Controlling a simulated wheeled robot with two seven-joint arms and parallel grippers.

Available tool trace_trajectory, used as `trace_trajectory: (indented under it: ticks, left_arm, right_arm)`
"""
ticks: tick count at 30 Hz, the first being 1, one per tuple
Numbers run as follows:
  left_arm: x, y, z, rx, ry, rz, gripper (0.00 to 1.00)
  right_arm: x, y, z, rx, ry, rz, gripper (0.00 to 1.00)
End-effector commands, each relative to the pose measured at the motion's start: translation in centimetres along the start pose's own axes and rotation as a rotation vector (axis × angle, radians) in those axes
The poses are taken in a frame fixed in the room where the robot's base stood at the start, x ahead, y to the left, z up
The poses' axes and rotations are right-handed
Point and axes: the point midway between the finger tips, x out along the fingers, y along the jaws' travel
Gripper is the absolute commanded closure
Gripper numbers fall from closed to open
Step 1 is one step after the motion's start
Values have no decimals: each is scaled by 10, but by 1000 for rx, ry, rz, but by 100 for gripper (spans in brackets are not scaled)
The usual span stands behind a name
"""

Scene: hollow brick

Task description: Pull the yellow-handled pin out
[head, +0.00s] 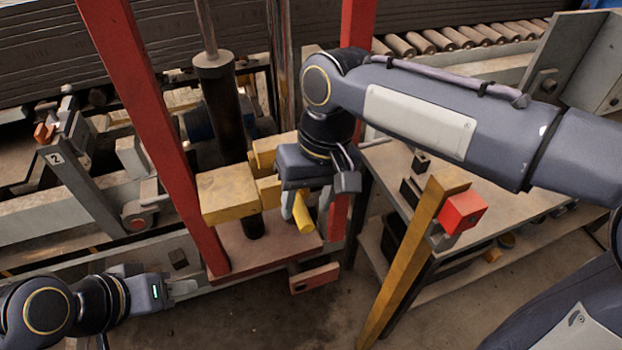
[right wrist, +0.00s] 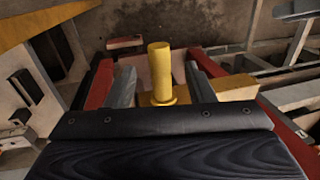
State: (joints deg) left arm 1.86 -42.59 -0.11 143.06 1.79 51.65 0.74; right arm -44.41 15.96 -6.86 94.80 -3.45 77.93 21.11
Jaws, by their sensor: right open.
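The yellow-handled pin (head: 302,212) sticks out at the front of the yellow block assembly (head: 228,194) on the red press frame. In the right wrist view its yellow handle (right wrist: 160,72) stands between my two fingers, with a gap on each side. My right gripper (head: 304,208) is open around the handle and does not appear to touch it. It also shows in the right wrist view (right wrist: 158,84). The pin's shaft is hidden in the block. My left gripper (head: 184,288) is at the lower left, away from the pin; its finger opening is too small to tell.
Red posts (head: 150,130) stand beside the yellow blocks. A grey table (head: 480,200) with dark boxes is at the right, behind a yellow post (head: 412,260) carrying a red box (head: 462,211). A roller conveyor (head: 450,38) runs at the back. The floor in front is clear.

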Motion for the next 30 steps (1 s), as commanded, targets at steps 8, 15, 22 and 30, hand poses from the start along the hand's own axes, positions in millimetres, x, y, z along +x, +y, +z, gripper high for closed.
trace_trajectory:
  ticks: [8, 15, 22, 30]
  left_arm:
    - [1, 0, 0, 0, 0, 0, 64]
    - [1, 0, 0, 0, 0, 0, 64]
    - [1, 0, 0, 0, 0, 0, 64]
    - [1, 0, 0, 0, 0, 0, 64]
  right_arm:
    - [26, 0, 0, -1, 0, -1, 51]
    - [28, 0, 0, 0, 1, -1, 51]
    - [27, 0, 0, 0, 1, -1, 75]
    - [27, 0, 0, -1, 2, -1, 100]
